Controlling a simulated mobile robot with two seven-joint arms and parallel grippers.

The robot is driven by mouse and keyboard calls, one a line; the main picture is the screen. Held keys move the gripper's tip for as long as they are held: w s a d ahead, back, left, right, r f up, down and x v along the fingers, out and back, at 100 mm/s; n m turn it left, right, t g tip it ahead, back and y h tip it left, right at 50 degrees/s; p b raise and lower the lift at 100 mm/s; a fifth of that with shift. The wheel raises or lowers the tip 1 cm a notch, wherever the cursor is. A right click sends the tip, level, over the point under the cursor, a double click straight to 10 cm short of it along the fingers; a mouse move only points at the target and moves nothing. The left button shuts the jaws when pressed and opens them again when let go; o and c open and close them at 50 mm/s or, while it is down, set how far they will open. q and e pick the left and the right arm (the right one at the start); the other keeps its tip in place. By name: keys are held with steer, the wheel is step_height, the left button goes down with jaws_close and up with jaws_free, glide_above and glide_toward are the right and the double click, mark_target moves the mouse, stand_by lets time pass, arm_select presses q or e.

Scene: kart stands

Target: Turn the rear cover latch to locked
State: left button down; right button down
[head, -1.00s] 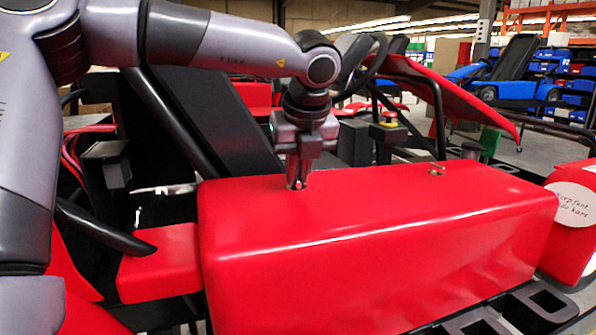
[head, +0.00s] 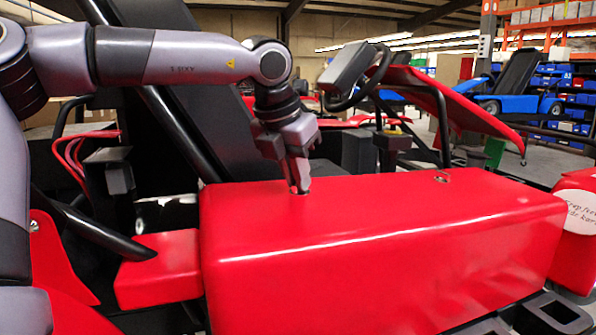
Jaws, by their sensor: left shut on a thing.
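The red rear cover (head: 380,250) of the kart fills the lower middle of the head view as a long box with a flat top. My left gripper (head: 300,188) comes down on the left part of its top, near the far edge. Its fingers are shut on a small latch there, which they mostly hide, so I cannot tell how the latch is turned. The gripper leans, its wrist to the left of its fingertips. A second small metal fitting (head: 441,178) shows farther right on the cover's top. My right gripper is not in view.
Behind the cover stand the black seat (head: 215,130), the steering wheel (head: 365,80) and a yellow-topped post (head: 392,135). A black bar (head: 90,225) lies left of the cover. A blue kart (head: 515,95) is far back right. The cover's top is otherwise clear.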

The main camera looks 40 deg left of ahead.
arm_select(q)
steer(key=m+p, duration=0.1)
steer(key=m+h, duration=0.1)
steer(key=shift+a+r+m+p, duration=0.15)
steer(key=shift+m+p, duration=0.2)
steer(key=shift+m, duration=0.05)
steer(key=shift+a+m+g+h+p, duration=0.15)
steer(key=shift+m+h+p, duration=0.3)
steer(key=shift+m+p, duration=0.5)
steer(key=shift+a+m+g+h+p, duration=0.15)
steer(key=shift+m+h+p, duration=0.4)
steer(key=shift+m, duration=0.7)
steer(key=shift+d, duration=0.1)
steer(key=c, duration=1.2)
jaws_free()
steer(key=shift+f, duration=0.2)
steer(key=v, duration=0.7)
